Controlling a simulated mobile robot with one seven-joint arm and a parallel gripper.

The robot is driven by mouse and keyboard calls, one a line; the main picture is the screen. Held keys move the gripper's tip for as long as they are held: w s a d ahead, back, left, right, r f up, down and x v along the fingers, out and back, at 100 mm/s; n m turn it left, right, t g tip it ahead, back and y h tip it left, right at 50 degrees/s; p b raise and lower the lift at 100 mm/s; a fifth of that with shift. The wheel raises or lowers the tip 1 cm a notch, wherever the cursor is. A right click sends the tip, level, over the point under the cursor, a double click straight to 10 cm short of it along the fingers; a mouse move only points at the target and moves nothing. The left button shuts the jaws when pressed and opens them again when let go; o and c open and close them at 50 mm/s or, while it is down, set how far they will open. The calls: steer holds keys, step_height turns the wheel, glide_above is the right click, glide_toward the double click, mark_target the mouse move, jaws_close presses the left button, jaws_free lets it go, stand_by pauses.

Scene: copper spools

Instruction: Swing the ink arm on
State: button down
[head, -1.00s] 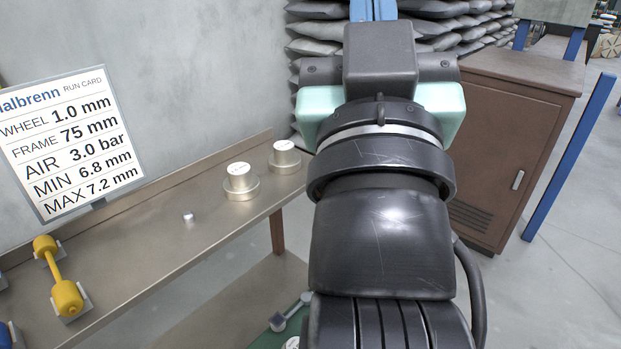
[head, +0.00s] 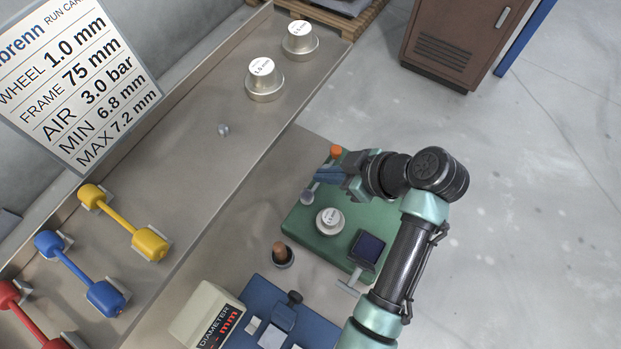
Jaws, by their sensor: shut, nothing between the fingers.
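The green base plate (head: 300,238) lies on the lower bench. On it are an orange knob (head: 336,151), a round grey piece (head: 307,196), a wheel with a white printed label (head: 330,221) and a dark blue square block (head: 367,249). The grey piece and the orange knob look like parts of the ink arm, but my gripper covers what lies between them. My gripper (head: 327,174) is shut and empty, over the far left part of the green plate, close beside the orange knob. I cannot tell whether it touches the knob or the arm.
A shelf (head: 190,180) at left carries two labelled metal wheels (head: 264,79), a small grey knob (head: 223,129) and yellow, blue and red double-ended pieces. A run card (head: 75,80) stands behind. A diameter gauge (head: 215,315) and a brown-topped piece (head: 282,253) are nearer.

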mark_target(312, 189)
steer(key=p+x, duration=0.2)
steer(key=x, duration=0.7)
steer(key=shift+w+a+f, duration=0.1)
steer(key=shift+w+a, duration=0.05)
steer(key=shift+a, duration=0.05)
steer(key=shift+d+f+p, duration=0.15)
steer(key=shift+f+p, duration=0.05)
steer(key=shift+p, duration=0.1)
steer(key=shift+s+d+f+p, duration=0.3)
steer(key=shift+s+d, duration=0.2)
steer(key=shift+d, duration=0.15)
steer(key=shift+s+d+f+p, duration=0.15)
steer(key=shift+s+d+p, duration=0.15)
steer(key=shift+s+d, duration=0.35)
steer(key=shift+w, duration=0.1)
steer(key=shift+f+b, duration=0.1)
steer(key=shift+b, duration=0.25)
